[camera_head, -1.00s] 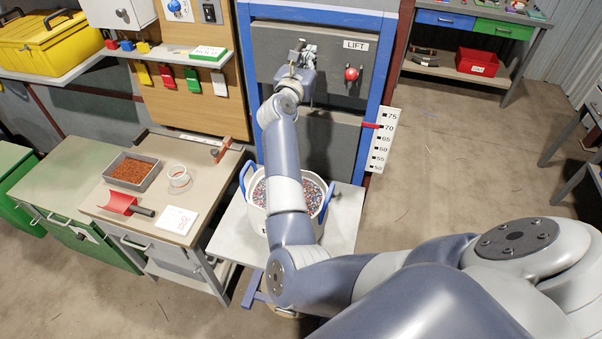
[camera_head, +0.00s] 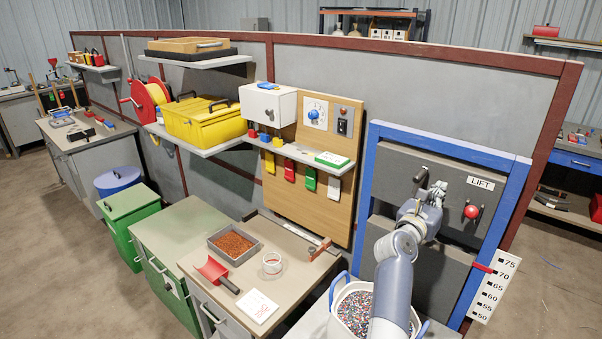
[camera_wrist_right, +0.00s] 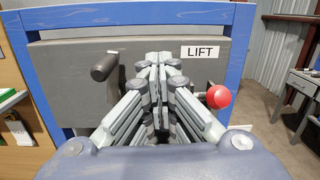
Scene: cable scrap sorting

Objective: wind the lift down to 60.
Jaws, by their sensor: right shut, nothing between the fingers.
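The lift panel (camera_head: 440,205) is a dark plate in a blue frame, marked LIFT (camera_head: 481,183). It carries a dark crank handle (camera_head: 420,177), also at the left in the right wrist view (camera_wrist_right: 103,68), and a red knob (camera_head: 471,211), also at the right there (camera_wrist_right: 218,97). The scale (camera_head: 490,300) runs from 50 to 75, with its red pointer (camera_head: 483,267) at about 70. My right gripper (camera_head: 438,190) is shut and empty in front of the panel. In the wrist view its fingertips (camera_wrist_right: 157,60) lie between handle and knob, apart from both. My left gripper is not in view.
A white tub (camera_head: 338,301) with blue handles and coloured granules stands below the panel, partly hidden by my right arm. To its left, a bench (camera_head: 290,235) holds a tray of copper-coloured bits (camera_head: 232,260) and a red scoop (camera_head: 213,270). Floor at right is clear.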

